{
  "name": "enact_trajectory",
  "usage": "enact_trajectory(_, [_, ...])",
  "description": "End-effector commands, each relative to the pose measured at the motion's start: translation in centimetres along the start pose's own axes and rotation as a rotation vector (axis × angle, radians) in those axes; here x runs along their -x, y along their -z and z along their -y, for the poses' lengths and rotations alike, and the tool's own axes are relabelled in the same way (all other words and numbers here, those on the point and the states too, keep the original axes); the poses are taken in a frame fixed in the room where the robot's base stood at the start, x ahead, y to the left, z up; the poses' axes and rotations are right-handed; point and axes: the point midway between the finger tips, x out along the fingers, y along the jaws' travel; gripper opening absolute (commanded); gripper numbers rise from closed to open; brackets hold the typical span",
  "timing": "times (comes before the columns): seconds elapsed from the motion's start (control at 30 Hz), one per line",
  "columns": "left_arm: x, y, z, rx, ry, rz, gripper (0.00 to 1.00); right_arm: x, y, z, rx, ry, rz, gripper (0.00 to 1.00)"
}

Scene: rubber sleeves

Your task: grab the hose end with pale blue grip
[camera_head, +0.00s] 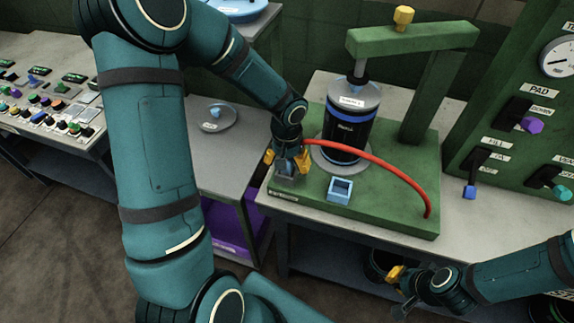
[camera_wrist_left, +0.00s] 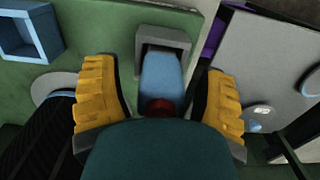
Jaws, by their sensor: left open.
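The hose (camera_head: 372,160) is red and arcs over the green base from my left gripper to the right. In the left wrist view its pale blue grip (camera_wrist_left: 160,80) lies between the two yellow fingers, with a bit of red hose below it. The grip's far end sits at a grey square holder (camera_wrist_left: 163,38). My left gripper (camera_head: 287,161) is open around the grip, with gaps on both sides in the left wrist view (camera_wrist_left: 160,95). My right gripper (camera_head: 398,287) is low at the front right, away from the hose; its finger opening is unclear.
A black cylinder with blue bands (camera_head: 346,130) stands on the green base (camera_head: 400,200) behind the hose. An empty blue square holder (camera_head: 340,190) is right of my left gripper. A grey side table (camera_head: 235,150) with a round lid (camera_head: 217,117) is at left. A lever panel (camera_head: 520,110) is at right.

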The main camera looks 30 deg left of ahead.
Motion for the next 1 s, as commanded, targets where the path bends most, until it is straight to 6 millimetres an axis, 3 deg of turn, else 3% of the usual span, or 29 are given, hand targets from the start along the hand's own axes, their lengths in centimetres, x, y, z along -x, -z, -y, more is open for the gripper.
enact_trajectory(0.07, [0.0,0.0,0.0,0.000,0.000,0.000,0.71,0.0,0.0,0.0,0.000,0.000,0.000,0.00])
enact_trajectory(0.1, [0.0,0.0,0.0,0.000,0.000,0.000,0.65,0.0,0.0,0.0,0.000,0.000,0.000,0.00])
enact_trajectory(0.3, [0.0,0.0,0.0,0.000,0.000,0.000,0.00,0.0,0.0,0.0,0.000,0.000,0.000,0.00])
enact_trajectory(0.77, [0.4,0.0,0.0,0.000,0.000,0.000,0.00,0.1,0.0,0.0,0.000,0.000,0.000,0.00])
enact_trajectory(1.0, [4.3,0.1,0.0,0.000,0.001,-0.005,0.00,0.6,0.1,0.2,0.000,0.001,0.000,0.00])
